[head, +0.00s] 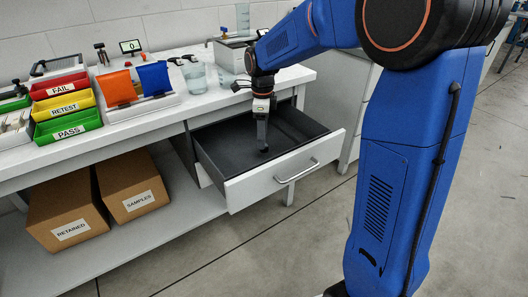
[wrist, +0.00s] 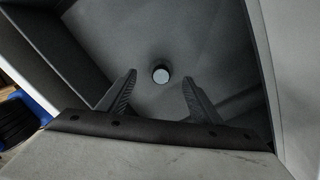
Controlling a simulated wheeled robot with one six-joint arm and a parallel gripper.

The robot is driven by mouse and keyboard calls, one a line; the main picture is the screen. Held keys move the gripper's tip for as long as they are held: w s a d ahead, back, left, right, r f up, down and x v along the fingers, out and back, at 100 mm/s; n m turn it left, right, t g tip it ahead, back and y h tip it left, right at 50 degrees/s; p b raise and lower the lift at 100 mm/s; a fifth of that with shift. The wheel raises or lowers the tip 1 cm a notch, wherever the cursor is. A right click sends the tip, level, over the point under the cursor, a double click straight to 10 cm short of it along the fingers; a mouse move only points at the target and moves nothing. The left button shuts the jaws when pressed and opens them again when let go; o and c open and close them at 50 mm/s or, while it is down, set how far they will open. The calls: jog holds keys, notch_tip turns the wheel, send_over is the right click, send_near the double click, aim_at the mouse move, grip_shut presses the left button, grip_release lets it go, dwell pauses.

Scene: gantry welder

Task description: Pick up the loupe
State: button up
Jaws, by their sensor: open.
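The drawer (head: 300,166) of the white bench is pulled open, with a dark inside. In the wrist view a small round piece with a pale centre and dark rim, which looks like the loupe (wrist: 161,76), lies on the drawer floor. My gripper (head: 263,147) points down into the drawer. In the wrist view its two fingers (wrist: 159,79) are apart, one on each side of the loupe in the picture, with nothing held between them. How far the fingertips are above it I cannot tell. In the head view I cannot make out the loupe by the fingertips.
The drawer walls (wrist: 66,50) stand close around my gripper. On the bench are red, yellow and green trays (head: 66,109), orange and blue holders (head: 118,87) and a beaker (head: 195,77). Cardboard boxes (head: 131,186) sit on the lower shelf. The floor in front is clear.

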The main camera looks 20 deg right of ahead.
aim_at(265, 153)
jog(key=shift+d+f, duration=0.2)
jog(key=shift+f, duration=1.3)
jog(key=shift+d+f, duration=0.2)
jog(key=shift+f, duration=1.3)
jog(key=shift+c, duration=0.3)
jog(key=c, duration=1.1)
